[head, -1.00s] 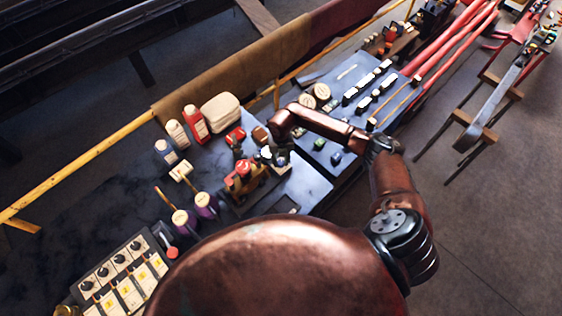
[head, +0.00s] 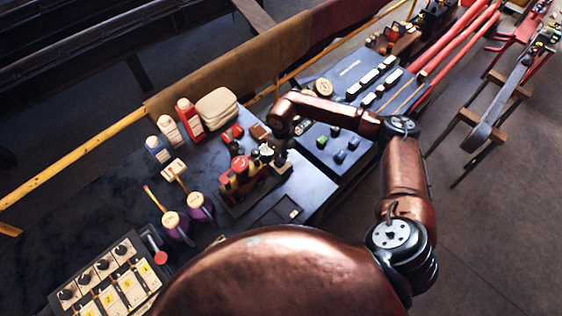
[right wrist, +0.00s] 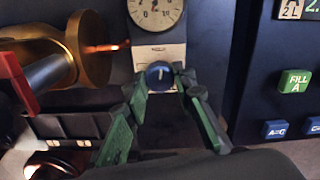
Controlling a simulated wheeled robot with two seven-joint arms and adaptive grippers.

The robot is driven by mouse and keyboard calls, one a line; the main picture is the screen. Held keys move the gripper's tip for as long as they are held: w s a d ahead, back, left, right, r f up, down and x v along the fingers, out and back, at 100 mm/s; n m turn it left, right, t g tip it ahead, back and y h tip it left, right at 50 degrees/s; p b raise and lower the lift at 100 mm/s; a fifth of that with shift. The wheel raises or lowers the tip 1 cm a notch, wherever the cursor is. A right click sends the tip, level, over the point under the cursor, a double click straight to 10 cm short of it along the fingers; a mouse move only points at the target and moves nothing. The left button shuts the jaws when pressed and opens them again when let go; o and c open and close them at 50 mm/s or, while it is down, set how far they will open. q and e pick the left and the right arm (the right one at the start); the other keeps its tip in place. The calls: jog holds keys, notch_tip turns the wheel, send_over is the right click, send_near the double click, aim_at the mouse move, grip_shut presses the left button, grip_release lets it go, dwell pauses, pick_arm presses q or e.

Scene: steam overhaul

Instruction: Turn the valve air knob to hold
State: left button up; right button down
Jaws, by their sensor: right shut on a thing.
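In the right wrist view, a round blue knob (right wrist: 160,75) with a pale pointer mark sits below a white-faced gauge (right wrist: 156,10), in front of a cream label plate (right wrist: 172,53). My right gripper's green fingers (right wrist: 160,84) are shut on the knob, one on each side. Lettering on the plate is too small to read. In the head view, my right gripper (head: 270,152) is at the valve assembly with red parts (head: 240,166) on the dark bench; the blue knob cannot be made out clearly there. My left gripper is not in view.
A brass flanged cylinder (right wrist: 95,50) and a red part (right wrist: 16,82) stand close left of the gripper. Bottles (head: 190,120) and purple oil cans (head: 176,225) stand on the bench.

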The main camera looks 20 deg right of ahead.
jog(key=shift+n+b, duration=0.65)
jog(key=shift+n, duration=0.25)
jog(key=c, duration=1.6)
grip_release()
jog(key=shift+r, duration=0.35)
notch_tip(320, 180, up, 11)
jog(key=shift+r, duration=0.2)
